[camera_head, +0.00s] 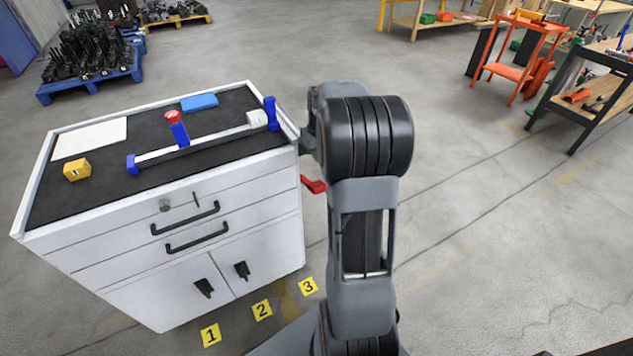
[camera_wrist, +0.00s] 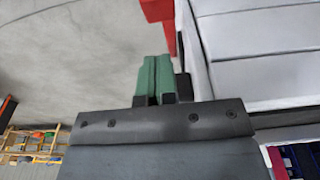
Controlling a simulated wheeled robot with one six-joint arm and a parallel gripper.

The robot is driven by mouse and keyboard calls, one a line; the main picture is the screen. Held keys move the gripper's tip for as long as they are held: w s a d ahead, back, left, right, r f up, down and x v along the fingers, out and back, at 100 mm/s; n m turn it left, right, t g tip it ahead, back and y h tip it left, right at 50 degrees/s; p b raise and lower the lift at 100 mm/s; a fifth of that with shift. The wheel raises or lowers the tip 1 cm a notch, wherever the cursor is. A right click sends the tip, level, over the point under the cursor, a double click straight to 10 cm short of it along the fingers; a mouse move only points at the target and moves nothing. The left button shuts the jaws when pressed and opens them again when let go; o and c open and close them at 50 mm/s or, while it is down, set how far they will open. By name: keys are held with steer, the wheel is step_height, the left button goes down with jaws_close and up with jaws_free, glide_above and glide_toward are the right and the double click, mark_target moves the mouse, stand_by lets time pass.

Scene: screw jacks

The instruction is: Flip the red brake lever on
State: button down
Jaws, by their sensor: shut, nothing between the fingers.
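The red brake lever (camera_head: 314,185) sticks out from the right side of the white cabinet (camera_head: 190,215), just left of my arm. Its red parts (camera_wrist: 160,10) also show at the top of the wrist view, next to the cabinet's side (camera_wrist: 240,55). My gripper (camera_wrist: 155,62) shows its green fingers closed together and empty. The fingertips point toward the lever, and a small gap seems to lie between them in the picture. In the head view my gripper is hidden behind my arm.
The cabinet top holds a blue-ended rail (camera_head: 190,148) with a red knob (camera_head: 173,117), a yellow cube (camera_head: 77,169), a white plate (camera_head: 90,138) and a blue block (camera_head: 199,102). Numbered yellow floor markers (camera_head: 262,309) lie in front. The floor to the right is open up to the workbenches.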

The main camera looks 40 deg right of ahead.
mark_target(315, 183)
steer(key=shift+w+f+b, duration=0.2)
steer(key=shift+f+b, duration=0.05)
steer(key=shift+f, duration=1.4)
steer(key=shift+w+f+b, duration=0.2)
steer(key=shift+f+b, duration=0.1)
steer(key=shift+f, duration=1.35)
steer(key=shift+w+f+b, duration=0.2)
steer(key=shift+f+b, duration=0.05)
steer(key=shift+f, duration=1.4)
